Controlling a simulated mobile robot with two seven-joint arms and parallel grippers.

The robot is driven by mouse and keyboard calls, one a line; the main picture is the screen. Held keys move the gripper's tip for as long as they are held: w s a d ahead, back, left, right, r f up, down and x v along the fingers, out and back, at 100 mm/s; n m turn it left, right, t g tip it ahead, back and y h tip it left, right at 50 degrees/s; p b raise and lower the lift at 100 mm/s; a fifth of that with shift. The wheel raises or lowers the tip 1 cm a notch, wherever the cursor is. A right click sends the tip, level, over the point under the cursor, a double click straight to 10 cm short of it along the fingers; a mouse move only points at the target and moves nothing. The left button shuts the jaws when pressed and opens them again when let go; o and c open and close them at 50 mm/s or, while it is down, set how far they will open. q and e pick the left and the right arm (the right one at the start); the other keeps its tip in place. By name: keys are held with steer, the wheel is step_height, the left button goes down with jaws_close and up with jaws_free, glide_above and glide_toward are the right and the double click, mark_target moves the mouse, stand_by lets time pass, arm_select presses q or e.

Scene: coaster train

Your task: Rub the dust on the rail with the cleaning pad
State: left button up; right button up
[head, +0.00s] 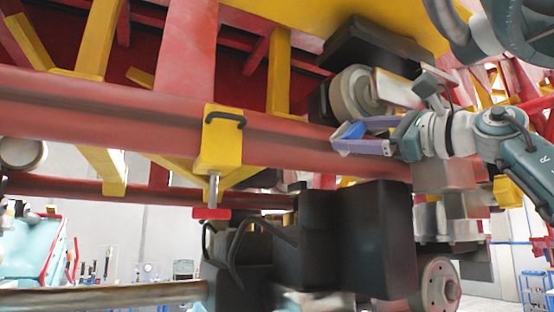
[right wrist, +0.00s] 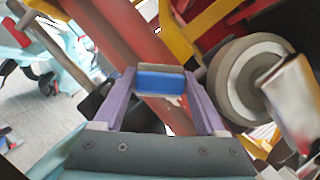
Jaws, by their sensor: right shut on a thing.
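The red rail (head: 275,139) is a thick tube running across the head view; it also shows in the right wrist view (right wrist: 126,35). A darker, smudged band runs along its left stretch, but I cannot tell whether it is dust or shade. My right gripper (head: 362,137), with purple fingers, is shut on the blue cleaning pad (head: 350,131). The pad, blue with a pale side, also shows between the fingertips in the right wrist view (right wrist: 160,82). The pad overlaps the rail's right part; I cannot tell whether they touch. My left gripper is out of view.
A yellow bracket (head: 220,140) with a black handle clasps the rail left of the pad. A grey wheel (head: 355,93) sits just above my right gripper. Dark boxes (head: 372,240) hang below the rail. Yellow and red beams crowd the space above.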

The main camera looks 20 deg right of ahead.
steer(key=shift+w, duration=0.2)
stand_by(0.5)
steer(key=shift+w+a+p, duration=0.1)
steer(key=shift+w+p, duration=0.25)
steer(key=shift+w, duration=0.35)
steer(key=shift+d+b, duration=0.3)
steer(key=shift+d, duration=3)
steer(key=shift+a+f+b, duration=0.1)
steer(key=shift+a+b, duration=0.2)
steer(key=shift+a, duration=3.1)
